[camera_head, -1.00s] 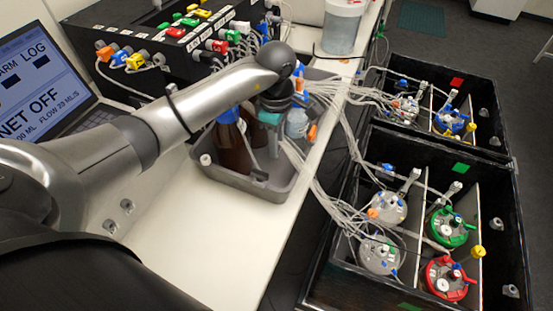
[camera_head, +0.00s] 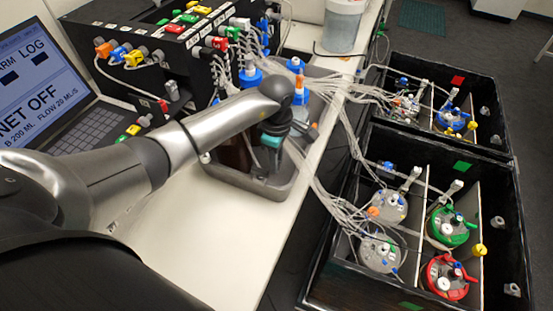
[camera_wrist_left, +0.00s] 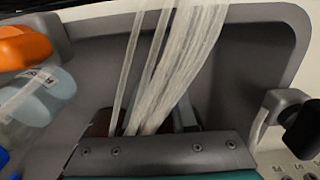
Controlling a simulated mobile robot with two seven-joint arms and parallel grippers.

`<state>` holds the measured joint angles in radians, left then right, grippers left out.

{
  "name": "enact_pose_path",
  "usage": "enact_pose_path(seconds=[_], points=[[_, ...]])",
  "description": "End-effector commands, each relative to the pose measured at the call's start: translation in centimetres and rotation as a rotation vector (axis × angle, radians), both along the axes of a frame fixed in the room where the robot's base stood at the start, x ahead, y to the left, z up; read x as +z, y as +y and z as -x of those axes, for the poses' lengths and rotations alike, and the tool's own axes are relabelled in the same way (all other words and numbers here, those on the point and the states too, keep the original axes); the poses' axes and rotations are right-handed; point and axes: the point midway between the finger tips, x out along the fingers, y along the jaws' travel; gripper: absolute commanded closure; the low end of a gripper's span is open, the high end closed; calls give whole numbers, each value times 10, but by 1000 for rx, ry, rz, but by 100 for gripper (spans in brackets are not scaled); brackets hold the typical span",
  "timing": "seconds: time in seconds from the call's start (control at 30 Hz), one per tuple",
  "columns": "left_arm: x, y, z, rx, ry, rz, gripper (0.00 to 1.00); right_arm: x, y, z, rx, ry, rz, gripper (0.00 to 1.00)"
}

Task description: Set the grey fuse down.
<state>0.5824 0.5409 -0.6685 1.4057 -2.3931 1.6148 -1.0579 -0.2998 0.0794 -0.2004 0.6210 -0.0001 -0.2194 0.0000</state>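My left gripper (camera_head: 267,160) points down into the grey tray (camera_head: 272,190), among bottles and tubes. Its teal part shows, but its fingertips are too small and crowded to tell whether they are open or shut. The left wrist view shows a dark bar with a teal strip, and tubes behind it. I cannot make out a grey fuse in the gripper. A small grey piece (camera_head: 145,120) lies beside the laptop with red and green pieces near it; I cannot tell if it is the fuse. My right gripper is not in view.
Blue-capped bottles (camera_head: 250,77) stand in the tray, and an orange cap (camera_wrist_left: 25,47) shows close by in the wrist view. A black connector box (camera_head: 190,65) is behind. Black crates (camera_head: 350,210) with vessels stand right. White bench in front of the tray is clear.

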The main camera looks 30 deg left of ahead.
Motion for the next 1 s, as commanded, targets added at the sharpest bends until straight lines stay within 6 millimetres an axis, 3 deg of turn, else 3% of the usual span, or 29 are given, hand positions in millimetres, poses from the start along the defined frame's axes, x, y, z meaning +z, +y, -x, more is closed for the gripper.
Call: enact_pose_path(seconds=[0.03,0.27,0.63,1.0], points=[[0,0,0,0,0,0,70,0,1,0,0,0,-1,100],[0,0,0,0,0,0,46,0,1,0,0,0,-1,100],[7,0,0,0,-1,1,46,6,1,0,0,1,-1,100],[83,1,-1,-1,-5,-1,46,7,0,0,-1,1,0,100]])
